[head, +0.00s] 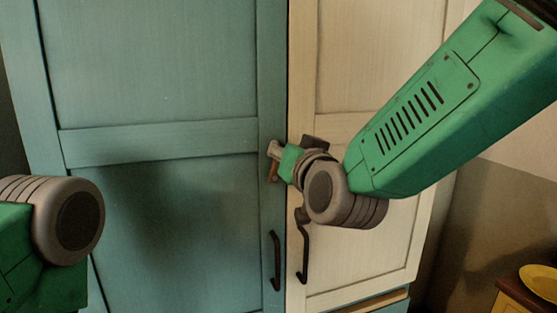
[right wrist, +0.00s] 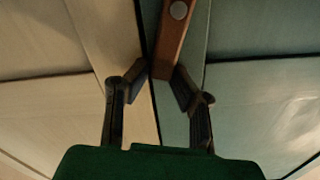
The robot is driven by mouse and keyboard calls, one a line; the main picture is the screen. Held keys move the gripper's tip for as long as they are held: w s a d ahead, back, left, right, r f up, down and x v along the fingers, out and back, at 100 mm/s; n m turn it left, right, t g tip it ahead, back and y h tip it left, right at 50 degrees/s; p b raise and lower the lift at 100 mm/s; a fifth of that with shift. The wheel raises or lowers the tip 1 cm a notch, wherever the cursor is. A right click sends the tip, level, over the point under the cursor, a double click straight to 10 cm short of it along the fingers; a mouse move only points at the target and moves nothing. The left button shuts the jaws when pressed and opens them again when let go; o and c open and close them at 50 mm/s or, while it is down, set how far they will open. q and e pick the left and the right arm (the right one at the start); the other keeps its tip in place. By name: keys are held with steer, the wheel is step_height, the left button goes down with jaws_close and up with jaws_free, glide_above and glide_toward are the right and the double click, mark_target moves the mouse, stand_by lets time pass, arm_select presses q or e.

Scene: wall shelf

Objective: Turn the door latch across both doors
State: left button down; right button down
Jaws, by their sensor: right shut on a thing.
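The latch (right wrist: 171,40) is a brown wooden bar with a round pale pivot. In the right wrist view it lies on the teal door (right wrist: 265,95), running nearly along the seam beside the cream door (right wrist: 60,110). My right gripper (right wrist: 161,78) is shut on the latch's free end, one finger on each side. In the head view a small part of the latch (head: 273,172) shows below my right gripper (head: 276,152), against the teal door (head: 165,195); the rest is hidden. The cream door (head: 345,85) is to the right. My left gripper is out of view.
Two dark handles, the left (head: 276,260) and the right (head: 302,255), hang below my right gripper on either side of the seam. A yellow plate (head: 541,283) sits on a small wooden stand (head: 520,300) at lower right. The teal door's front is clear.

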steer(key=w+d+f+m+b, duration=0.1)
steer(key=d+f+m+b, duration=0.3)
steer(key=m+b, duration=0.7)
steer(key=shift+w+f+m, duration=0.15)
steer(key=shift+f+m, duration=0.5)
steer(key=shift+m, duration=0.35)
steer(key=c, duration=1.4)
jaws_free()
